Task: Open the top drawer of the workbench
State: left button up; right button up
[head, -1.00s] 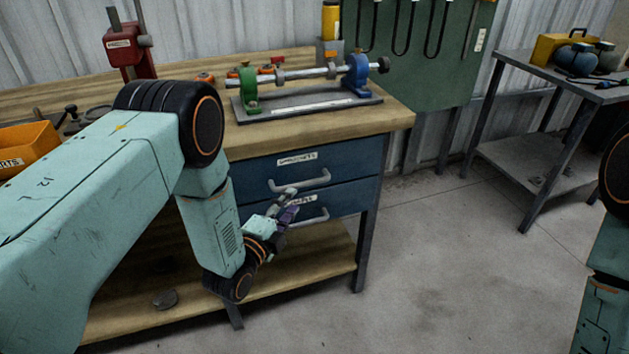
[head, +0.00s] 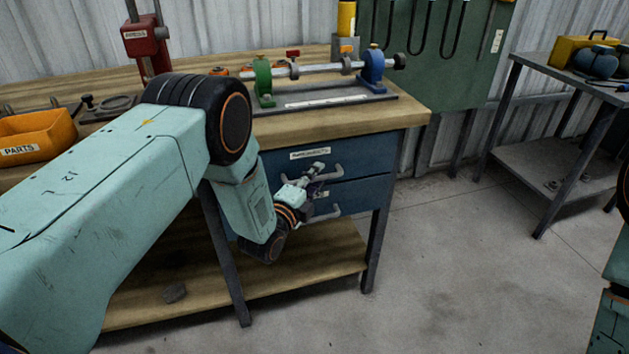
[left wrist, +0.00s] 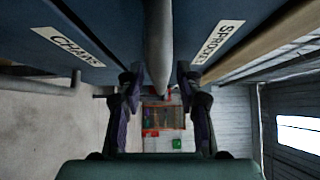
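The wooden-topped workbench (head: 350,118) has two blue drawers. The top drawer (head: 375,155) looks closed, flush with the frame. Its label reads SPROCKETS in the left wrist view (left wrist: 218,42). Its grey handle (head: 338,172) is partly hidden by my left gripper (head: 319,175) in the head view. In the left wrist view the handle bar (left wrist: 158,45) runs between the two fingers of my left gripper (left wrist: 160,90), with a gap on each side. The fingers are open. The lower drawer (head: 362,194) also looks closed, with its own handle (head: 325,216). My right gripper is out of view.
A shaft fixture (head: 320,100) stands on the bench top above the drawers. An orange parts bin (head: 38,138) and a red press (head: 143,40) are further left. A side table (head: 550,85) stands at right. The floor (head: 450,270) before the drawers is clear.

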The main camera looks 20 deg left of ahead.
pick_arm(q)
jog(key=shift+d, duration=0.1)
grip_shut()
dwell(0.7)
